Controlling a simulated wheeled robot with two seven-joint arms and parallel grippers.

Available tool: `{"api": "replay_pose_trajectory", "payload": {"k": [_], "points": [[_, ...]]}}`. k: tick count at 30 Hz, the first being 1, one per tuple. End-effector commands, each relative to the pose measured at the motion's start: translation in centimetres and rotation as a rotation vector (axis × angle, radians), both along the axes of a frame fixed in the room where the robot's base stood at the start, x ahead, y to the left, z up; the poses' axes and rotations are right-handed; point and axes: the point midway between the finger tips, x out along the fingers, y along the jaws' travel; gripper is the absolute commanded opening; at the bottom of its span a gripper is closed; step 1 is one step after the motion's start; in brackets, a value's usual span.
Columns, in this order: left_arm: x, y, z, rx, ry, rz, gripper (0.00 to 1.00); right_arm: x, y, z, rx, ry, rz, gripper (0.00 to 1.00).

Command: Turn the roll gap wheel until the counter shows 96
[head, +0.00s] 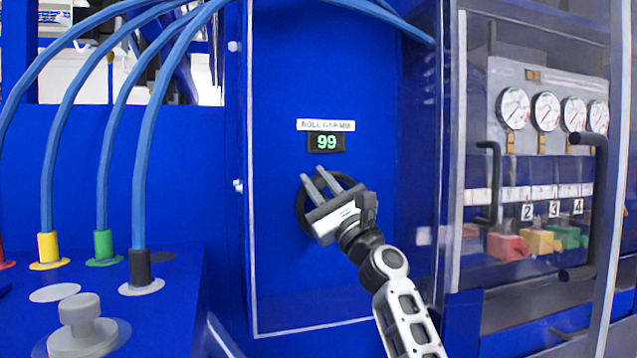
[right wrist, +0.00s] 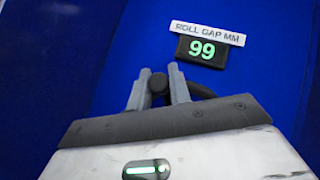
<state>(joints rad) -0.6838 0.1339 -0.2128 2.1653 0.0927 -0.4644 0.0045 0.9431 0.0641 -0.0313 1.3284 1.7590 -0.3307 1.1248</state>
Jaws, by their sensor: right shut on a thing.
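The roll gap wheel (head: 299,208) is a black ring on the blue panel, partly hidden behind my right gripper. My right gripper (head: 320,178) is at the wheel with its two grey fingers pointing up. In the right wrist view the fingers (right wrist: 160,88) are closed on a dark knob or handle (right wrist: 158,83) of the wheel, and part of the black rim (right wrist: 200,90) shows to the right. My left gripper is not in view.
Blue hoses (head: 110,130) run down at the left to coloured fittings, near a grey knob (head: 82,325). At the right, a clear door with a black handle (head: 590,205) covers gauges (head: 514,108) and coloured blocks. The panel around the wheel is clear.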

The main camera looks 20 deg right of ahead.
Motion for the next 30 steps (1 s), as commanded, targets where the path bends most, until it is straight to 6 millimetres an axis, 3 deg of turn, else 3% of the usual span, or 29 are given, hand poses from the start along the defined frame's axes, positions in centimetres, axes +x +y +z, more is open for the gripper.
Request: {"api": "replay_pose_trajectory", "payload": {"k": [2, 3, 5, 6, 18, 30], "points": [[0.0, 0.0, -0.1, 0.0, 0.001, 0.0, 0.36, 0.0, 0.0, -0.2, -0.001, 0.002, -0.002, 0.0], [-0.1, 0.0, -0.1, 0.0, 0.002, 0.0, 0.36, 0.0, 0.0, -0.2, -0.001, 0.002, -0.002, 0.22], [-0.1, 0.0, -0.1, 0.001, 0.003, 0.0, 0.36, 0.0, 0.0, -0.2, -0.001, 0.001, -0.002, 0.39], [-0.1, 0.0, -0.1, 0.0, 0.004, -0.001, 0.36, 0.0, 0.0, -0.1, 0.0, 0.002, -0.001, 0.42], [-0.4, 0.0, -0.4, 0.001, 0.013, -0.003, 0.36, -0.7, -0.4, -0.9, 0.001, 0.002, -0.001, 0.42], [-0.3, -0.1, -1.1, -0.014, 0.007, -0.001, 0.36, -7.0, -3.4, -6.8, -0.001, 0.003, -0.003, 0.42]]}}
